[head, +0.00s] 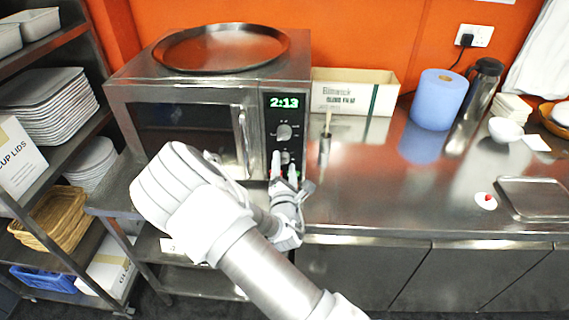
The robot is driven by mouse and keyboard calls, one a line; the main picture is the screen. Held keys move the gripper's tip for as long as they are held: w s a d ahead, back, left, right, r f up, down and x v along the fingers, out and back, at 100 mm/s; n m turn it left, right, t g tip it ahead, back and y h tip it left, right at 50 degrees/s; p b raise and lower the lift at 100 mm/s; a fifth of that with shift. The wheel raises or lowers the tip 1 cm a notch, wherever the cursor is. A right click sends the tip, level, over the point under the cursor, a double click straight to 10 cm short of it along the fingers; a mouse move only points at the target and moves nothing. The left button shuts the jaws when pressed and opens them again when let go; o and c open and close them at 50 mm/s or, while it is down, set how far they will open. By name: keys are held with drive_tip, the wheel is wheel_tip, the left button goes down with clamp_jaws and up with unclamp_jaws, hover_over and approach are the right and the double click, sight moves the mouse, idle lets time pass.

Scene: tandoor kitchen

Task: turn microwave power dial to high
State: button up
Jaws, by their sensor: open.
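The steel microwave (180,118) stands on the counter at the upper left, with its door shut and a vertical handle (246,142). Its control panel at the right shows a green 2:13 display (284,102). A round dial (284,132) sits below the display, and a second, lower knob (285,157) is partly hidden by my gripper. My gripper (284,165) is open in front of the lower panel, its fingertips at either side of the lower knob. I cannot tell whether they touch it. The dial markings are too small to read.
A round steel tray (221,47) lies on top of the microwave. A cardboard box (352,91), a blue paper roll (439,99) and a flask (482,84) stand to the right. The counter (400,195) is mostly clear. A shelf rack with trays (48,104) is at the left.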

drive_tip(key=shift+w, duration=0.2)
clamp_jaws()
idle(0.3)
